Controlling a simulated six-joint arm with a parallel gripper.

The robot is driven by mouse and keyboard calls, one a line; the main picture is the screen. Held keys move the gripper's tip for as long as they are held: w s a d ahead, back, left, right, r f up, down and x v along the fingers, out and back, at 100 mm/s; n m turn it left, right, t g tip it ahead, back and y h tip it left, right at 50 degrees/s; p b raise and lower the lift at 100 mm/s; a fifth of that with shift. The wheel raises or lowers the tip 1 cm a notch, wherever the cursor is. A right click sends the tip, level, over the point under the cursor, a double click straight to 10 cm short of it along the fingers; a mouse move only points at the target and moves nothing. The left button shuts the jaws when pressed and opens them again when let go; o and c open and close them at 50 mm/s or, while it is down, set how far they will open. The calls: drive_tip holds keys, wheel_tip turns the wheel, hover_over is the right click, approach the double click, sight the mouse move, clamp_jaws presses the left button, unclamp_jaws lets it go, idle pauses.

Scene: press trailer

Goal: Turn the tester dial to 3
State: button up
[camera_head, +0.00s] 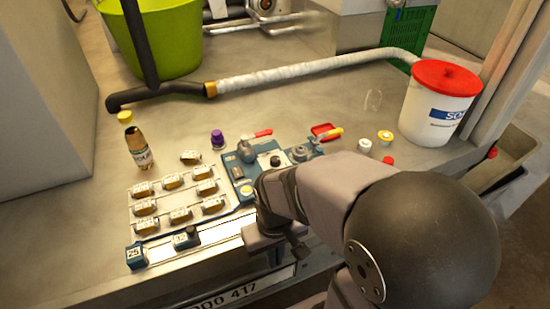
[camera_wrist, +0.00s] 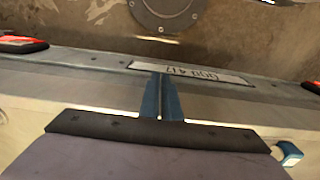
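A blue panel (camera_head: 237,170) sits near the front of the bench in the head view. It carries a black knob on a pale face (camera_head: 275,161), a grey round knob (camera_head: 300,153) and a small round yellowish face (camera_head: 246,190). I cannot tell which is the tester dial, and no dial numbers are readable. My gripper (camera_head: 273,258) hangs in front of the panel, apart from it, near the bench's front edge. My arm hides part of the panel. In the wrist view my gripper's blue fingers (camera_wrist: 161,92) are together, with nothing between them, above the number plate (camera_wrist: 188,73).
A tray of several labelled pieces (camera_head: 137,208) lies left of the panel, with blocks marked 25 (camera_head: 135,256) and 12 (camera_head: 186,237) in front. A brown bottle (camera_head: 138,148), purple-capped jar (camera_head: 217,139), white bucket (camera_head: 432,110) and hose (camera_head: 290,70) stand around.

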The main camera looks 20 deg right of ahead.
drive_tip(key=o, duration=0.5)
drive_tip(key=shift+w+r, duration=0.1)
drive_tip(key=o, duration=0.3)
drive_tip(key=w+d+r+n+p, duration=0.1)
drive_tip(key=w+r+n+p, duration=0.1)
drive_tip(key=w, duration=0.2)
drive_tip(key=w+d+r+n+p, duration=0.1)
drive_tip(key=w+r+n+p, duration=0.1)
drive_tip(key=w+r, duration=0.1)
drive_tip(key=w+d+r+n+p, duration=0.1)
drive_tip(key=w+r+n+p, duration=0.1)
drive_tip(key=w, duration=0.4)
drive_tip(key=shift+d+r+p, duration=0.25)
drive_tip(key=shift+r+p, duration=0.2)
drive_tip(key=shift+r, duration=0.1)
drive_tip(key=shift+o, duration=0.2)
drive_tip(key=w+d+r+n+p, duration=0.3)
drive_tip(key=w+d+n+p, duration=0.15)
drive_tip(key=w, duration=0.35)
drive_tip(key=n+p, duration=0.3)
drive_tip(key=n, duration=0.2)
hover_over(276, 159)
drive_tip(key=shift+a+r+m+g, duration=0.2)
drive_tip(key=shift+r+m+g, duration=0.1)
drive_tip(key=shift+r, duration=0.1)
drive_tip(key=shift+w+d+n, duration=0.25)
drive_tip(key=shift+w+n, duration=0.15)
drive_tip(key=shift+n, duration=0.05)
drive_tip(key=shift+f, duration=0.15)
